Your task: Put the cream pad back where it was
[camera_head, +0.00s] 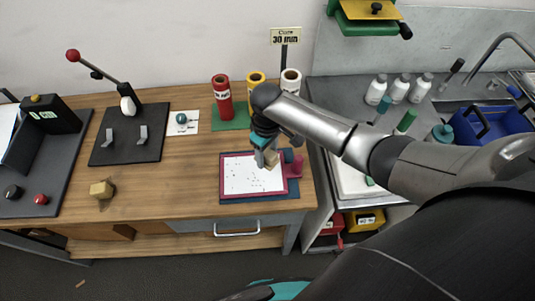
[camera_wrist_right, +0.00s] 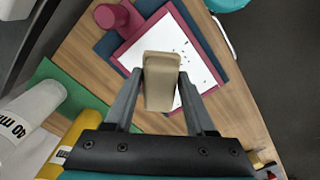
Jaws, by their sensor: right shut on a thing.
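My right gripper (camera_head: 266,155) is shut on the cream pad (camera_head: 272,160), a small tan block. In the wrist view the cream pad (camera_wrist_right: 161,82) sits between the two fingers of the right gripper (camera_wrist_right: 157,88). It is over the white sheet (camera_head: 247,175), which has dark specks and lies in a crimson frame (camera_head: 222,178) on a dark blue mat (camera_head: 259,197). I cannot tell whether the pad touches the sheet. My left gripper is in neither view.
Red (camera_head: 221,94), yellow (camera_head: 256,84) and white (camera_head: 290,81) rolls stand behind the frame. The wood between block and frame is clear. A sink counter with bottles is at right.

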